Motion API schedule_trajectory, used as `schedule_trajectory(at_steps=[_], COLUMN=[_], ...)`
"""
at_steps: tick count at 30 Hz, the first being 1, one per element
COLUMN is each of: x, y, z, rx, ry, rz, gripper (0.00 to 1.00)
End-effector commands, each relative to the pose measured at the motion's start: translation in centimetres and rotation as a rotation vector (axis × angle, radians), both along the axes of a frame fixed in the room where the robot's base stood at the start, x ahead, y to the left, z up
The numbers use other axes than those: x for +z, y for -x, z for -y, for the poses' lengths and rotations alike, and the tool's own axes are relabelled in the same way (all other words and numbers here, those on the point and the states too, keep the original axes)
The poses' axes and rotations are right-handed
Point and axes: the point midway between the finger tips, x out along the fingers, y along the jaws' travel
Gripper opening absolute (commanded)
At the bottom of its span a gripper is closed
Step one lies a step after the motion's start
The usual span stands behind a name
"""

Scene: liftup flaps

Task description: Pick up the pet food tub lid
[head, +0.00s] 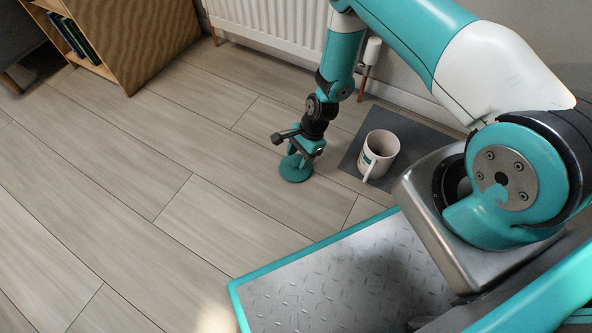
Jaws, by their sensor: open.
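A round teal lid (296,171) lies flat on the wooden floor, left of the grey mat. My gripper (299,157) points down right over the lid, with its fingers open. The fingers hide part of the lid's top, and I cannot tell whether they touch it. An off-white tub (380,153) with a teal mark on its side stands upright on the mat, right of my gripper. Its top is open and its inside shows. A pale strip sticks out at its lower front.
The dark grey mat (421,137) lies near the wall, below a white radiator (270,22) with copper-coloured pipes. A wooden shelf unit (150,40) with books stands at the upper left. The floor (120,200) to the left is clear.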

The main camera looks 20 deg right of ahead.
Motion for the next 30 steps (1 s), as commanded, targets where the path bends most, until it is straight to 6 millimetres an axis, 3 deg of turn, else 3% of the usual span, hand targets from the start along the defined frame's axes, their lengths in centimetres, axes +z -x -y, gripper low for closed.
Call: schedule_trajectory(at_steps=[1, 3, 11, 18, 30], x=[-1.52, -2.15, -2.04, -2.03, -1.77], y=[0.07, 0.12, 0.14, 0.16, 0.16], z=[-0.33, -0.66, -0.82, -0.80, -0.81], rx=[0.002, 0.001, 0.000, 0.000, 0.000], ry=[0.000, 0.000, 0.000, 0.000, 0.000], rz=[0.000, 0.000, 0.001, 0.000, 0.000], gripper=[0.54, 0.54, 0.54, 0.01, 0.01])
